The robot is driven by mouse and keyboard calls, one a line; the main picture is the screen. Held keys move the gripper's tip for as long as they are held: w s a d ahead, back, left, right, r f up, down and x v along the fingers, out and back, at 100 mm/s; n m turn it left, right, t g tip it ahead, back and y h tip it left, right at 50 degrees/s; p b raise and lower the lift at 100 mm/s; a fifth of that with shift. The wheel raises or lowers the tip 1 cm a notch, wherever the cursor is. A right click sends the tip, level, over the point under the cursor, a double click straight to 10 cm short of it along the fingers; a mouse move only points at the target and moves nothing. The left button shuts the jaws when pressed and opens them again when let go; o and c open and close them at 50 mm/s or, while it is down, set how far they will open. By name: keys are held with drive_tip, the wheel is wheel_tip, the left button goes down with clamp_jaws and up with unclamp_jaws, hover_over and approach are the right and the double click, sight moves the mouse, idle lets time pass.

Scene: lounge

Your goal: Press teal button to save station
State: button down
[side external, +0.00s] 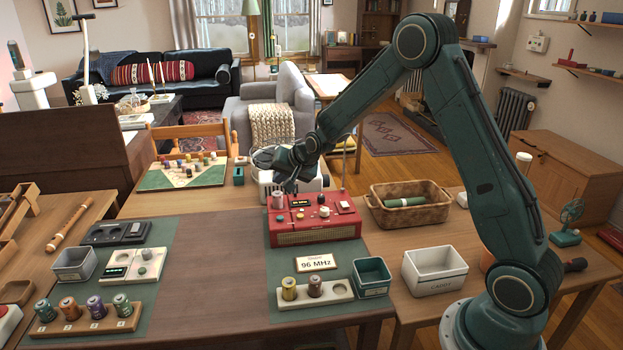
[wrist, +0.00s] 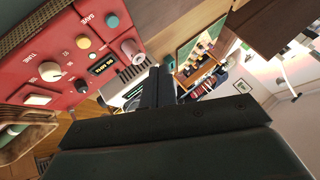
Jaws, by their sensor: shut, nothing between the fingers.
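The red radio (side external: 318,228) stands on a green mat on the table, and its panel fills the upper left of the wrist view (wrist: 65,20). The teal button (wrist: 112,20) is on that panel beside the word SAVE, with a yellow button (wrist: 83,42) and a pale knob (wrist: 131,48) near it. The radio's small display (wrist: 103,65) reads 96 MHz. My gripper (side external: 290,188) is shut and empty, above the radio's back left corner. Its fingers also show in the wrist view (wrist: 162,82), apart from the teal button.
A card reading 96 MHz (side external: 316,263) lies in front of the radio. The brown table middle (side external: 215,265) is clear.

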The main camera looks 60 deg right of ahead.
drive_tip(key=shift+w+d+f, duration=0.2)
drive_tip(key=shift+f, duration=0.2)
drive_tip(key=shift+w+d+f, duration=0.15)
drive_tip(key=shift+w+f, duration=0.05)
drive_tip(key=shift+f, duration=0.15)
drive_tip(key=shift+f, duration=0.1)
drive_tip(key=shift+f, duration=4.3)
drive_tip(key=shift+f, duration=0.8)
drive_tip(key=shift+r, duration=0.8)
drive_tip(key=shift+r, duration=0.15)
drive_tip(key=shift+r, duration=2.4)
